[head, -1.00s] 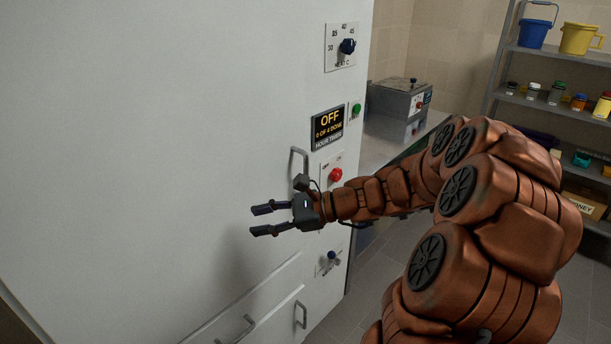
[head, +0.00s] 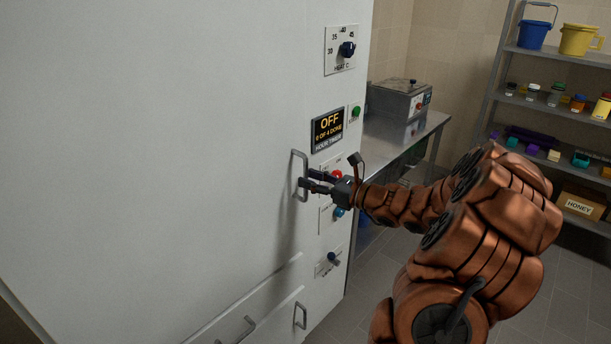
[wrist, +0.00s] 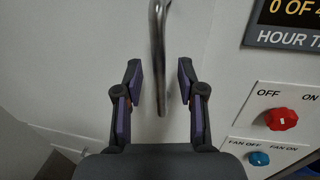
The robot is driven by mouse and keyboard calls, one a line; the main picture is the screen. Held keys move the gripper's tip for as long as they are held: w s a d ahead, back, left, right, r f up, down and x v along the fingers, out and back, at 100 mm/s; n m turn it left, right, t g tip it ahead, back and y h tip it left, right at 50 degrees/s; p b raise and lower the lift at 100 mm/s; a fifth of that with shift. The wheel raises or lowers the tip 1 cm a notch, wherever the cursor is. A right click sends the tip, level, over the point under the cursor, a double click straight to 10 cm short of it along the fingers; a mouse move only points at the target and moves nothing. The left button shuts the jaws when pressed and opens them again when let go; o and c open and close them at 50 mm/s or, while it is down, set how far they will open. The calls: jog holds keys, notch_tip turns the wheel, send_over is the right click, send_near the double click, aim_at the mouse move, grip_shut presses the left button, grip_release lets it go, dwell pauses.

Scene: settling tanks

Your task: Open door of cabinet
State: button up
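The white cabinet door (head: 170,130) fills the left of the head view and looks shut. Its upright metal bar handle (head: 293,168) is near the door's right edge. In the wrist view the handle (wrist: 158,50) runs down from the top, its lower end bending toward the door between my fingers. My gripper (head: 304,185) is at the handle's lower part. In the wrist view my gripper (wrist: 160,85) is open, with a finger on each side of the handle and gaps visible on both sides.
The control strip right of the handle has an OFF display (head: 327,129), a red knob (head: 336,174) and a blue knob (head: 338,211). Lower drawers have bar handles (head: 300,315). A metal table (head: 385,145) with a grey box (head: 400,98) stands right, before a shelf (head: 550,105).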

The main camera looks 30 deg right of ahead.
jog(key=shift+x, duration=1)
jog(key=shift+c, duration=0.3)
grip_shut()
